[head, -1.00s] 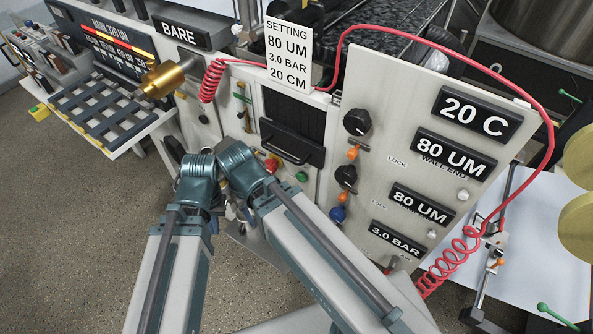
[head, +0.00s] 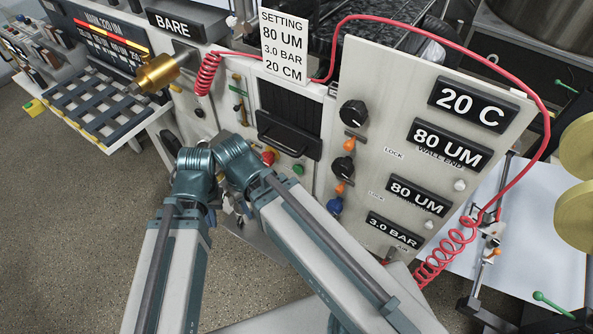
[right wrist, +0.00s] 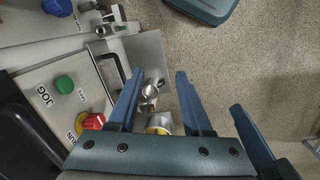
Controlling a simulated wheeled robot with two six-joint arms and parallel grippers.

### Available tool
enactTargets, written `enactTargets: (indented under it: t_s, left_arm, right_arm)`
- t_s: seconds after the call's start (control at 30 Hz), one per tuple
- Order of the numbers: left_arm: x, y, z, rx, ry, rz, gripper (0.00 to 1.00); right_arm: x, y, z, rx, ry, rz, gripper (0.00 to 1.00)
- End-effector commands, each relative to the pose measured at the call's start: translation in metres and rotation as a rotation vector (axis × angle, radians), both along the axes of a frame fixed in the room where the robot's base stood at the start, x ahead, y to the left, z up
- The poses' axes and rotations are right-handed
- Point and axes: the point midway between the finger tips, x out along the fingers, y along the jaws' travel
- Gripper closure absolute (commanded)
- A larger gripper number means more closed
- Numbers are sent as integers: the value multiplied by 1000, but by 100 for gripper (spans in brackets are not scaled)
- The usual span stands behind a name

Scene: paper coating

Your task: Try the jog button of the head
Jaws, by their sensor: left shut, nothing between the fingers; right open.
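In the right wrist view a green button (right wrist: 64,84) stands on the pale panel beside the word JOG. A red knob (right wrist: 93,121) with a RUN label sits near it. In the head view a green button (head: 298,169) and a red-and-yellow knob (head: 268,157) show low on the machine front. My right gripper (right wrist: 155,76) is open, with nothing held between its blue fingers; the green button lies left of them, apart. My left gripper (head: 228,203) is mostly hidden by my arm links below the machine front; it is shut and holds nothing.
A panel with black knobs (head: 353,113) and readouts such as 20 C (head: 467,107) stands at right. A red coiled hose (head: 441,258) hangs beside it. A brass roller end (head: 157,73) juts out at left. The speckled floor (head: 80,220) at left is clear.

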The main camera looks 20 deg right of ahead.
Motion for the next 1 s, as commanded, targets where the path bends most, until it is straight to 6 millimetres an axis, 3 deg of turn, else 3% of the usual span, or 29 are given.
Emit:
enactTargets:
  t_s: [0.07,0.33,1.0]
  left_arm:
    - [0,0,0,0,0,0,100]
    - [0,0,0,0,0,0,100]
    - [0,0,0,0,0,0,100]
  right_arm:
    - [0,0,0,0,0,0,54]
    - [0,0,0,0,0,0,100]
    - [0,0,0,0,0,0,100]
